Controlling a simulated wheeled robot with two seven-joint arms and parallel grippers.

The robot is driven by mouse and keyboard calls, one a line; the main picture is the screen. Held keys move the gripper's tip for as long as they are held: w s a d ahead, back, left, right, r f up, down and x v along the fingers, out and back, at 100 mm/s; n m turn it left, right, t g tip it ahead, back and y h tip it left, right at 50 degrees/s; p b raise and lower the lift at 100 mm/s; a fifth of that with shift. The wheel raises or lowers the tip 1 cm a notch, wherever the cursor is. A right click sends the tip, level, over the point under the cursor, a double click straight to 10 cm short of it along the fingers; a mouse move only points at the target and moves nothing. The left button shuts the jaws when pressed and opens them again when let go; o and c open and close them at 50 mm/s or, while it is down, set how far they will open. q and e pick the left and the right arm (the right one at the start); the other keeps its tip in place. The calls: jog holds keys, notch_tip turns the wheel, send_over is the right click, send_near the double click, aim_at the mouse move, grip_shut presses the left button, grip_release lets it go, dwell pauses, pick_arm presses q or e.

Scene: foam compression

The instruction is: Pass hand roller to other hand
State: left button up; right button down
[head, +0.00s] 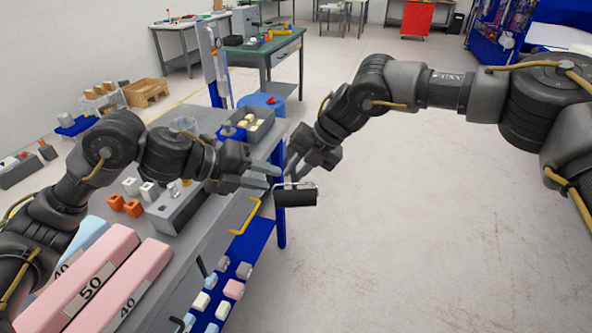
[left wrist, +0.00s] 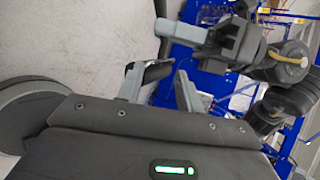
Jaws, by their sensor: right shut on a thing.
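The hand roller (head: 296,197) has a black cylinder and a thin metal frame. It hangs over the floor beyond the workbench's right edge. My right gripper (head: 291,168) is shut on its handle, which the fingers mostly hide. My left gripper (head: 271,176) is just left of the roller, its fingers pointing at it. In the left wrist view the left fingers (left wrist: 159,85) are spread apart, and the dark roller (left wrist: 158,72) shows between and beyond them. I cannot tell whether they touch it. My right gripper (left wrist: 182,30) is also in that view.
The grey workbench (head: 226,212) holds pink foam blocks (head: 125,285), orange and white blocks, and a grey tray (head: 262,125). A yellow handle (head: 247,218) sticks out from its edge. A lower blue shelf (head: 258,240) carries small foam pieces. The floor at right is clear.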

pick_arm(q)
jog(key=v, duration=0.5)
jog(key=shift+w, duration=0.1)
